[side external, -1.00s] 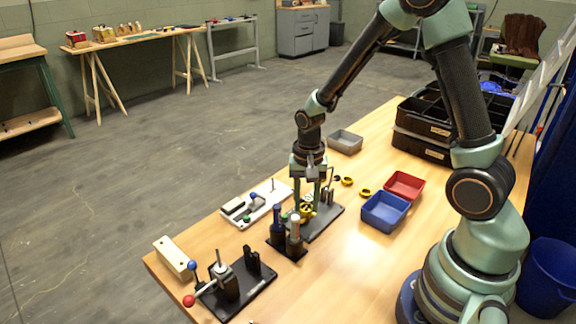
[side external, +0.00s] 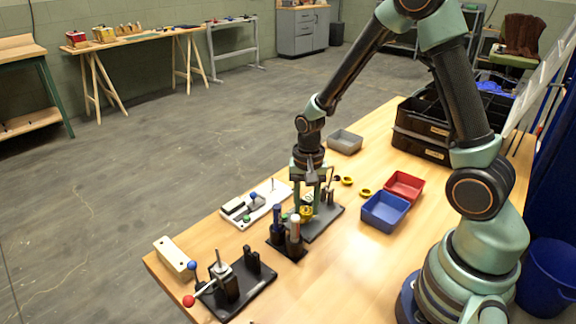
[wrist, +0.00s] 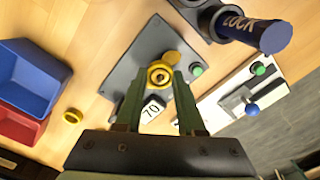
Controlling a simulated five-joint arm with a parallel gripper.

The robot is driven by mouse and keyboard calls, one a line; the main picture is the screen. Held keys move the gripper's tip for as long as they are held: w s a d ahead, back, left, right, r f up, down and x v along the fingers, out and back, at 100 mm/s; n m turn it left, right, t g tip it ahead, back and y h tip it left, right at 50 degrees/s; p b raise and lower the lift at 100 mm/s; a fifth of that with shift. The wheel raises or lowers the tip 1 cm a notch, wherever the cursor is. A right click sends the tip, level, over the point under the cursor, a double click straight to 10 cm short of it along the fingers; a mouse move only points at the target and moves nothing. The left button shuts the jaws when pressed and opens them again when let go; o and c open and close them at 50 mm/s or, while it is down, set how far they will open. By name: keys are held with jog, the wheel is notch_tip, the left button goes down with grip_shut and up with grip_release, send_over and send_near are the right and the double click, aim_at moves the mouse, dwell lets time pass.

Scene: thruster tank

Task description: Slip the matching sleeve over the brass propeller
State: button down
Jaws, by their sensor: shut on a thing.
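My gripper (wrist: 158,84) reaches down over a dark grey plate (wrist: 130,68) and is shut on a yellow ring-shaped sleeve (wrist: 160,74). The sleeve's hole shows dark in the wrist view. A brass-coloured rounded part (wrist: 173,57), apparently the propeller, shows just beyond the sleeve and is partly hidden by it. In the side view the gripper (side external: 307,209) is low over the plate (side external: 325,222), with yellow (side external: 306,214) at its fingertips. I cannot tell whether the sleeve is around the propeller or only above it.
Loose yellow rings (side external: 347,181) (side external: 365,193) lie by the blue bin (side external: 385,212) and red bin (side external: 404,186). A white fixture (side external: 262,212) lies to the left.

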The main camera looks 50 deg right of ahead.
jog(key=shift+c, duration=2.2)
grip_release()
notch_tip(320, 180, up, 16)
jog(key=shift+r, duration=0.1)
jog(key=s+a+r+n+t, duration=0.3)
jog(key=s+r+n+t, duration=0.2)
jog(key=n, duration=0.5)
jog(key=shift+s+a+r+n+t, duration=0.25)
jog(key=shift+s+r+n+t, duration=0.05)
jog(key=shift+s, duration=0.7)
